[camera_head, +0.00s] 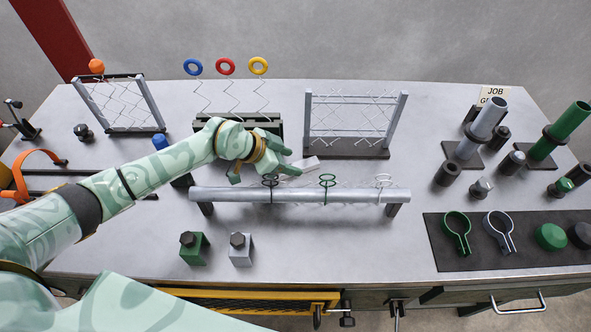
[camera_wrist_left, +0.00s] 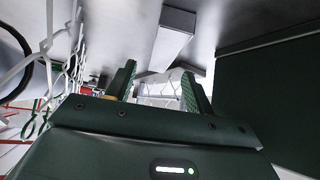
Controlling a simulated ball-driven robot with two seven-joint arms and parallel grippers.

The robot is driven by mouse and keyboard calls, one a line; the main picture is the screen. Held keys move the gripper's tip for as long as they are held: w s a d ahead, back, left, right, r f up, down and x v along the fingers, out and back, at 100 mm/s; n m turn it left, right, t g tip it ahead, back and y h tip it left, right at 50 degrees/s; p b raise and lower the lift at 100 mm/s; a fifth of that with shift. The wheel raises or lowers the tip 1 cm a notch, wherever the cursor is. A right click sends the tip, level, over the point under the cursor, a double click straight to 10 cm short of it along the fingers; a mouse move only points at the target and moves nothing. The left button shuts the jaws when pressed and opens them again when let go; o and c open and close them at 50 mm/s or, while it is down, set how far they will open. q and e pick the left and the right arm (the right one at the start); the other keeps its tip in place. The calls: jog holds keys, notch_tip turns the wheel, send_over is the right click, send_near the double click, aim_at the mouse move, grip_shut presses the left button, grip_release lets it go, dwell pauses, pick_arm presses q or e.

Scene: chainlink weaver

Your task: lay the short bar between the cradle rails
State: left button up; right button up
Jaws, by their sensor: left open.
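My left gripper (camera_head: 294,161) reaches in from the left over the middle of the bench, open, with its fingers pointing right. A long grey tube (camera_head: 230,195) rests on dark supports in front of the gripper. I cannot clearly make out the cradle rails.
A mesh frame (camera_head: 400,115) stands behind the gripper to the right, another mesh frame (camera_head: 153,103) at back left. Small green (camera_head: 194,256) and grey (camera_head: 241,257) blocks stand in front. A dark mat (camera_head: 450,262) with clamps lies at right. The front middle is mostly clear.

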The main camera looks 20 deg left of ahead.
aim_at(301, 165)
pick_arm(q)
jog(key=b+x, duration=0.1)
jog(key=x, duration=0.2)
jog(key=shift+w+d+f, duration=0.1)
jog(key=shift+w+f, duration=0.05)
jog(key=shift+f, duration=0.15)
jog(key=shift+r, duration=0.1)
grip_shut()
jog(key=shift+r, duration=0.1)
